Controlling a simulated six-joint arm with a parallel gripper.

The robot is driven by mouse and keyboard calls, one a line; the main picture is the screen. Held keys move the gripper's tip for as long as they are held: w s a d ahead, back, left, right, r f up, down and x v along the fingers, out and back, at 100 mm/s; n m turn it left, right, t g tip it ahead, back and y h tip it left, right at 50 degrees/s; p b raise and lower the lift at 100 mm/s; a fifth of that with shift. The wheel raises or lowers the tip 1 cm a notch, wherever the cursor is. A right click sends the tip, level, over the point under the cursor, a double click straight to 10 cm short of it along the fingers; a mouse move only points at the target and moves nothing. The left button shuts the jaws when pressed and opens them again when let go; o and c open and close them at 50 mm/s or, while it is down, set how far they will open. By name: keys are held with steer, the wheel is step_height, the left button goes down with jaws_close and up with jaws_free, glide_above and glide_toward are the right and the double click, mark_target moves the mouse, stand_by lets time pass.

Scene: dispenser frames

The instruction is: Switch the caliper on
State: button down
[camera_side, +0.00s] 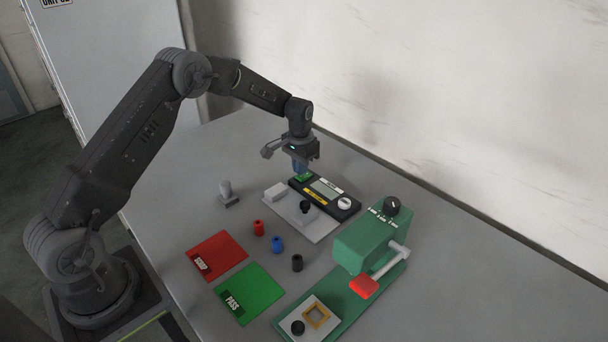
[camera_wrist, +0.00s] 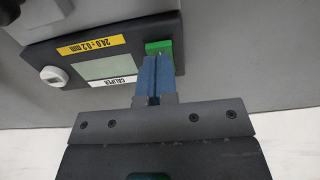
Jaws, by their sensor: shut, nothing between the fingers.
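The caliper is a black box (camera_side: 347,207) with a pale screen, a yellow label and a white knob, at the back of the table; its face also shows in the wrist view (camera_wrist: 172,28). A green button (camera_wrist: 158,46) sits at one end of its face, and it shows in the side view (camera_side: 303,178). My gripper (camera_wrist: 154,62) is shut and empty, its blue fingers pointing down at the green button. The fingertips overlap the button's edge in the wrist view; I cannot tell if they touch it. The screen (camera_wrist: 110,68) looks blank.
A light plate (camera_side: 310,235) with a grey block and a black peg lies in front of the caliper. Red, blue and black small cylinders stand nearby. Red (camera_side: 215,254) and green (camera_side: 250,293) mats lie in front. A green press (camera_side: 362,243) stands at right. A wall (camera_side: 450,90) rises behind.

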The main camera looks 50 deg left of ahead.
steer(key=shift+f, duration=0.95)
stand_by(0.3)
steer(key=shift+r, duration=3.55)
steer(key=s+d+r+t, duration=0.1)
steer(key=s+d+r, duration=0.3)
steer(key=s+r, duration=0.45)
steer(key=s+d+r+t, duration=0.2)
steer(key=s+d+r, duration=0.3)
steer(key=r, duration=0.6)
steer(key=s+d+t, duration=0.2)
steer(key=s+d, duration=0.1)
steer(key=s, duration=1.7)
steer(key=shift+s+r+t, duration=0.15)
steer(key=shift+s+t, duration=0.05)
steer(key=shift+t, duration=0.1)
